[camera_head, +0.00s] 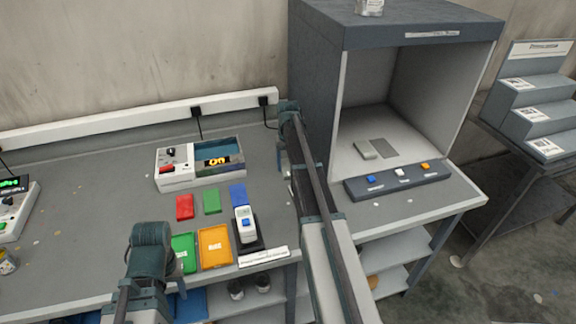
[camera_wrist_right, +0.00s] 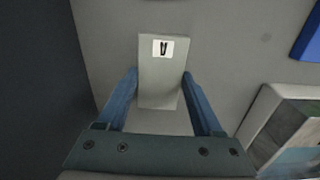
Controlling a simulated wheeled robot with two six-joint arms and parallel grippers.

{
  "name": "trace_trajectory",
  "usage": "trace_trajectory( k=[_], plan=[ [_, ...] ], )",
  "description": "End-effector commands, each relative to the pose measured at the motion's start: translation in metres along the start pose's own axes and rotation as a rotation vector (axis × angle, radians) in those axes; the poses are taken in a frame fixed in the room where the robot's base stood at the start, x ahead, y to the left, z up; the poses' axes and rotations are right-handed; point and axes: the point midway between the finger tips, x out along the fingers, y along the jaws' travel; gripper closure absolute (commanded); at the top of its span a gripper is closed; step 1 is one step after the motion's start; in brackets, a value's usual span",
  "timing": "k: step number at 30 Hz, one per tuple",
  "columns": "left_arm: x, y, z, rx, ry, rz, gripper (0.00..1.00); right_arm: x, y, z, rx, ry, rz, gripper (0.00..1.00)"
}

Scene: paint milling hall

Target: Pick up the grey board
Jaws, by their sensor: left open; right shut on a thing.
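The grey board (camera_wrist_right: 160,85) is a pale grey slab with a white label bearing a dark mark. In the right wrist view it sits between the two blue fingers of my right gripper (camera_wrist_right: 160,78), which is shut on it. In the head view my right gripper (camera_head: 284,158) is low by the booth's left wall, and my own arm hides most of the board. I cannot tell whether the board touches the bench. My left gripper (camera_head: 178,288) is open at the bench's front edge, near the green tray, partly hidden by its own wrist.
A white-and-blue box (camera_head: 175,184), coloured cards, a green tray (camera_head: 184,253), an orange tray (camera_head: 215,247) and a handheld meter (camera_head: 245,225) occupy the bench.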

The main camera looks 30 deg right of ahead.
Motion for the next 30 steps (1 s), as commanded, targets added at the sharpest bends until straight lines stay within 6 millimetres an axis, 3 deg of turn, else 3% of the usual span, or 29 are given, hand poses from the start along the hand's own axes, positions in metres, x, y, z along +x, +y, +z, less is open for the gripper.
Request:
trace_trajectory(
  k=[8, 16, 18, 30],
  plan=[
    [-0.015, -0.001, 0.001, 0.0, 0.0, 0.0, 0.5, -0.015, 0.0, 0.0, 0.0, 0.0, 0.0, 0.88],
    [-0.042, -0.004, 0.003, 0.0, 0.0, 0.0, 0.5, -0.042, 0.0, 0.0, 0.0, 0.0, 0.0, 0.88],
    [-0.036, -0.004, 0.002, 0.0, 0.0, 0.0, 0.5, -0.037, 0.0, 0.022, 0.001, 0.0, 0.0, 0.88],
    [-0.047, -0.004, 0.003, 0.0, 0.0, 0.0, 0.5, -0.047, 0.004, 0.134, 0.001, 0.0, 0.0, 0.88]
  ],
)
